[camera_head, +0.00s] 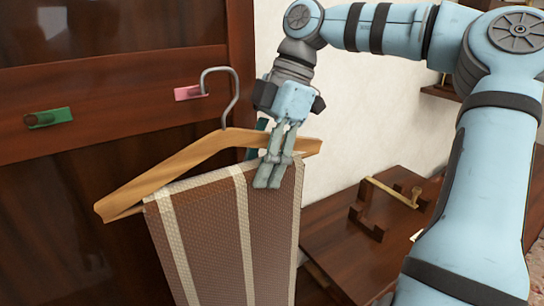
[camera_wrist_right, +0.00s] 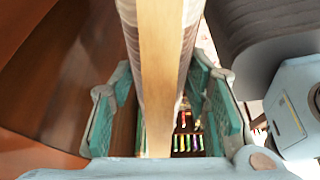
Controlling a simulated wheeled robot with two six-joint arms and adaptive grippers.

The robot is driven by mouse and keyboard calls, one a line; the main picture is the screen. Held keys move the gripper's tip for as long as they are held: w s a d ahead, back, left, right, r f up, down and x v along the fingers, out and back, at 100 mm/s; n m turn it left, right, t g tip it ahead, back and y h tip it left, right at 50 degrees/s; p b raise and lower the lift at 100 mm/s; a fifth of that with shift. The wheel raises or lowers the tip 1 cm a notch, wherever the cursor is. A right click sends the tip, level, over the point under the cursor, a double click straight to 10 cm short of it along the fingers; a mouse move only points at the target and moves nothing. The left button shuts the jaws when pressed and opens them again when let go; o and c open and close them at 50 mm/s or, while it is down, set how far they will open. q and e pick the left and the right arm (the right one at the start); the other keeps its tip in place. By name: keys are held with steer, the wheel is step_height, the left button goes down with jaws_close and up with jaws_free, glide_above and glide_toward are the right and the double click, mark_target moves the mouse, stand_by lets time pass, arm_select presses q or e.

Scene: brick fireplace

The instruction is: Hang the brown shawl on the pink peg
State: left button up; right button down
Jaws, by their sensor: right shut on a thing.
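The brown shawl (camera_head: 205,235), with pale stripes, hangs folded over a wooden hanger (camera_head: 165,173). In the right wrist view the bar (camera_wrist_right: 158,70) runs between the green finger pads. The pink peg (camera_head: 187,93) is on the dark wooden panel. The hanger's metal hook (camera_head: 236,92) is at the peg's right end, its open tip overlapping it in the picture; I cannot tell whether they touch. My left gripper is out of view.
A green peg (camera_head: 48,117) is on the same panel (camera_head: 115,113), further left. A low dark wooden cabinet (camera_head: 335,240) with a brass-coloured bar (camera_head: 392,192) on top stands at right against the white wall. A small shelf (camera_head: 438,92) is behind my right arm.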

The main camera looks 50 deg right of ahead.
steer(key=w+p, duration=0.1)
steer(key=w, duration=0.1)
steer(key=w+d+f+p, duration=0.1)
steer(key=w+p, duration=0.1)
steer(key=w, duration=0.1)
steer(key=w+d+f+p, duration=0.1)
steer(key=w, duration=0.2)
steer(key=shift+w+d+p, duration=0.2)
steer(key=shift+d+p, duration=0.05)
steer(key=shift+p, duration=0.1)
steer(key=shift+f, duration=0.45)
steer(key=c, duration=1)
jaws_free()
steer(key=shift+c, duration=0.2)
steer(key=shift+o, duration=1.1)
steer(key=shift+s+a+r, duration=0.15)
